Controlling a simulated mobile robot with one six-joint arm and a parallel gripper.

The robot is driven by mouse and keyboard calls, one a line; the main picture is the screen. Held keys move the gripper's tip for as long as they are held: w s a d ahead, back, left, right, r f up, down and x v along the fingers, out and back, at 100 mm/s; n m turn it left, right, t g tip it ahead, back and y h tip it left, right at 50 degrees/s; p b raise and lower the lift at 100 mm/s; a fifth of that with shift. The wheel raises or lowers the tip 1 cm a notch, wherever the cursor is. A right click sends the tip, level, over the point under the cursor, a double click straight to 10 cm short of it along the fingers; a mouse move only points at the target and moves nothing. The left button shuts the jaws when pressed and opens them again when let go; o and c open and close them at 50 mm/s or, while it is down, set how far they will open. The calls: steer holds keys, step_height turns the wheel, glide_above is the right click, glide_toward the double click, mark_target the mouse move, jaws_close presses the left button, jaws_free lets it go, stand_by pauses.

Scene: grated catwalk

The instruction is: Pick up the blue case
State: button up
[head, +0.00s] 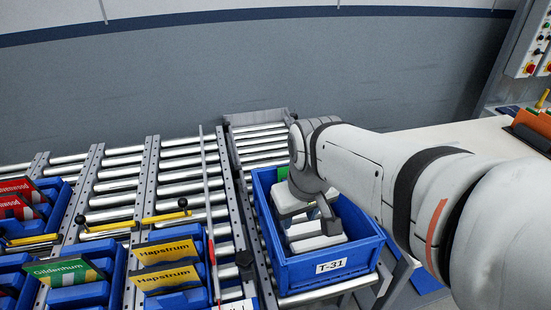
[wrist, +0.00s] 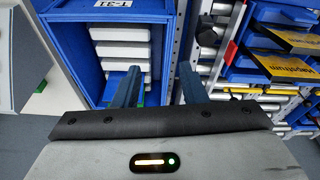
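A blue bin labelled T-31 (head: 300,270) stands on the roller track in the head view; its rim also shows in the wrist view (wrist: 82,50). Several flat pale grey cases (wrist: 122,50) lie in a row inside it. A small blue patch with a bit of green (wrist: 116,84) shows among them; my left finger partly hides it, and I cannot tell whether it is the blue case. My gripper (wrist: 160,70) is open, its two fingers apart with nothing seen held. In the head view my arm reaches over the bin and hides part of its inside.
Left of the bin are roller lanes (head: 180,165) and several blue bins with yellow Hapstrum cards (head: 168,265), a green card (head: 65,271) and red cards (head: 18,205). A pale worktop (head: 455,135) is at right. The grey wall stands behind.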

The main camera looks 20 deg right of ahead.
steer(key=w+d+n+g, duration=0.1)
steer(key=w+d+n, duration=0.3)
steer(key=w, duration=0.6)
steer(key=w+d+f+n+g, duration=0.1)
steer(key=w+d+f+n, duration=0.1)
steer(key=w+f+n, duration=0.2)
steer(key=w+d+f+n+g+b, duration=0.1)
steer(key=w+d+f+n, duration=0.2)
steer(key=w+f, duration=0.3)
steer(key=w+d+f+n+g+b, duration=0.1)
steer(key=w+d+f+n, duration=0.1)
steer(key=w+f+n, duration=0.3)
steer(key=shift+w+d+f, duration=0.1)
steer(key=shift+w+d, duration=0.1)
steer(key=shift+w, duration=1)
steer(key=shift+w+d+f, duration=0.1)
steer(key=shift+w+d, duration=0.1)
steer(key=shift+w, duration=0.95)
steer(key=shift+d+f, duration=0.1)
steer(key=shift+f, duration=0.55)
steer(key=f, duration=0.2)
steer(key=f+p, duration=0.1)
steer(key=f, duration=0.3)
steer(key=shift+s+f, duration=0.3)
steer(key=shift+f, duration=0.05)
steer(key=shift+c, duration=0.4)
jaws_close()
